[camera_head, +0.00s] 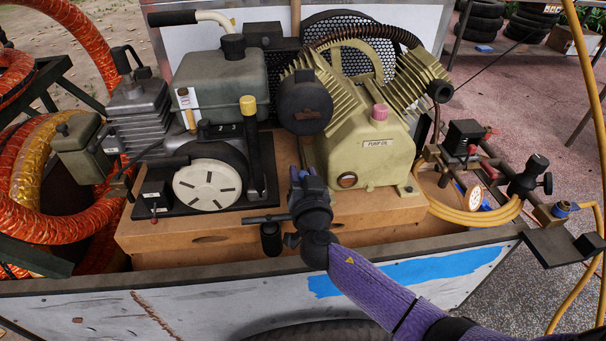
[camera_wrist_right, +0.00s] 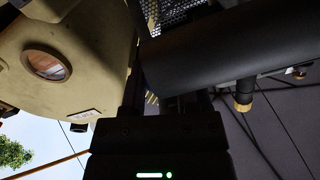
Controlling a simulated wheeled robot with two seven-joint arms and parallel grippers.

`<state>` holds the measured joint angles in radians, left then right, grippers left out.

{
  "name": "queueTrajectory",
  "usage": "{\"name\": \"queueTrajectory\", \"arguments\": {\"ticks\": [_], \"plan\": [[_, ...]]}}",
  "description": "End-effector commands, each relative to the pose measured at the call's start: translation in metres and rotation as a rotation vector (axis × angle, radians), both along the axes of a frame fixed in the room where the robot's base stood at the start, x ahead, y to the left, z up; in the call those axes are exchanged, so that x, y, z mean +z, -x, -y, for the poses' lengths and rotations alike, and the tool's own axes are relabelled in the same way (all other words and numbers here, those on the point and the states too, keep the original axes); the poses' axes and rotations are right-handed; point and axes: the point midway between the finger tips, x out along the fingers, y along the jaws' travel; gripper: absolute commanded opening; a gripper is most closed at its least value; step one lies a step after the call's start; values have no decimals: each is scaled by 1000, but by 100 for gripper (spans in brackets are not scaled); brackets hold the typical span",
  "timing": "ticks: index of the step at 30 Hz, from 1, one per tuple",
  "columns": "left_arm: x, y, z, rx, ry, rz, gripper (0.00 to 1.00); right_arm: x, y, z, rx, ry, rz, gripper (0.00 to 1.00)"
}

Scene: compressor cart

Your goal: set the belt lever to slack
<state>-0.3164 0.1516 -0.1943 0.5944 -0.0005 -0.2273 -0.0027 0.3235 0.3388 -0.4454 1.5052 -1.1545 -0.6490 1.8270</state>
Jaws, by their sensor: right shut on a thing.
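My right gripper (camera_head: 301,183) reaches in from the lower right and is shut at the front of the cart's wooden deck, left of the green pump. In the right wrist view my gripper (camera_wrist_right: 165,108) is dark, and what sits between its fingers is mostly hidden. A thick black cylinder (camera_wrist_right: 225,50) passes close by the fingers there; I take it for the belt lever's grip. In the head view a short black cylinder (camera_head: 270,239) hangs beside the gripper under a thin dark bar (camera_head: 262,219). I cannot tell the lever's setting. My left gripper is out of view.
The green pump (camera_head: 365,150) stands right of the gripper; its sight glass (camera_wrist_right: 46,65) is close in the wrist view. A yellow-knobbed upright (camera_head: 248,106) and the engine's white recoil cover (camera_head: 208,185) stand to the left. The cart's side wall (camera_head: 220,301) runs along the front.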

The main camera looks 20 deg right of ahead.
Motion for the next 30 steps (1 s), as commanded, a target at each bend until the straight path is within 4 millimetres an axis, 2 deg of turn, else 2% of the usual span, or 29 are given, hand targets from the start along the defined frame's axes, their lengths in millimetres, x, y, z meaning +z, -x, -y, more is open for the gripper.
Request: {"name": "queueTrajectory", "arguments": {"ticks": [30], "plan": [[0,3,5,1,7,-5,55,-1,0,0,0,0,-1,0]]}}
